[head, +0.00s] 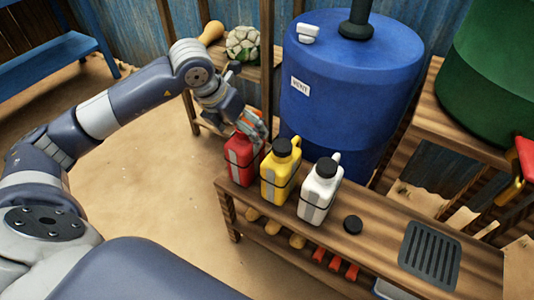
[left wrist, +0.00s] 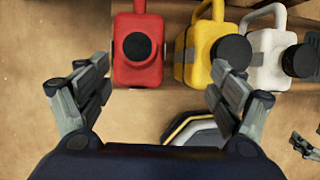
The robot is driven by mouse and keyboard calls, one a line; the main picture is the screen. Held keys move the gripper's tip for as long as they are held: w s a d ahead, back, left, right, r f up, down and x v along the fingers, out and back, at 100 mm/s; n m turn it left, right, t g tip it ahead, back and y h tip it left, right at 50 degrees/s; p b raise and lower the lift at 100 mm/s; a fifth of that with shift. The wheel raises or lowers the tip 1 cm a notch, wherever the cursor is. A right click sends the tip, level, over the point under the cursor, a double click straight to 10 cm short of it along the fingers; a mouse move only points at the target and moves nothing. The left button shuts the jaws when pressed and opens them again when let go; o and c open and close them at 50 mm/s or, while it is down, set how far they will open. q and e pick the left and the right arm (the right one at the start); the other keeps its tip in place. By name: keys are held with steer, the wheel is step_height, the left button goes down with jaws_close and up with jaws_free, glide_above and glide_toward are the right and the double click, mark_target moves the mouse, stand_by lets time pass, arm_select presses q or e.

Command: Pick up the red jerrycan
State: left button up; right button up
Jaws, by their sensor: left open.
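The red jerrycan (head: 241,160) stands upright at the left end of the wooden bench (head: 376,237), with a pale band on its side. Its top is partly hidden by my left gripper (head: 252,126) in the head view. In the left wrist view the red jerrycan (left wrist: 138,62) shows from above, its black cap facing the camera. My left gripper (left wrist: 153,98) is open and empty there, its fingers spread wide on either side of the can and apart from it.
A yellow jerrycan (head: 279,174) stands close beside the red one, and a white jerrycan (head: 320,190) beyond it. A black cap (head: 352,224) and a dark grate (head: 430,254) lie on the bench. A blue barrel (head: 347,90) rises behind. Sandy ground left of the bench is clear.

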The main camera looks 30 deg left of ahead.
mark_target(243, 139)
arm_select(q)
steer(key=shift+w+a+y, duration=0.25)
steer(key=shift+a, duration=0.2)
steer(key=shift+w+a+y, duration=0.25)
steer(key=shift+a, duration=0.2)
steer(key=shift+f, duration=0.35)
steer(key=b+x, duration=0.1)
steer(key=x, duration=0.3)
steer(key=shift+w+f, duration=0.2)
steer(key=shift+f, duration=0.2)
steer(key=shift+a+b+x, duration=0.2)
steer(key=shift+b+x, duration=0.25)
steer(key=shift+x, duration=1.85)
steer(key=shift+c, duration=0.8)
steer(key=c, duration=1.4)
arm_select(e)
steer(key=shift+w+a+f+t, duration=0.15)
steer(key=shift+w+t, duration=0.15)
steer(key=shift+w, duration=0.25)
steer(key=shift+w+f+t, duration=0.15)
steer(key=shift+w+t, duration=0.15)
steer(key=shift+w, duration=0.25)
arm_select(q)
steer(key=shift+r, duration=0.15)
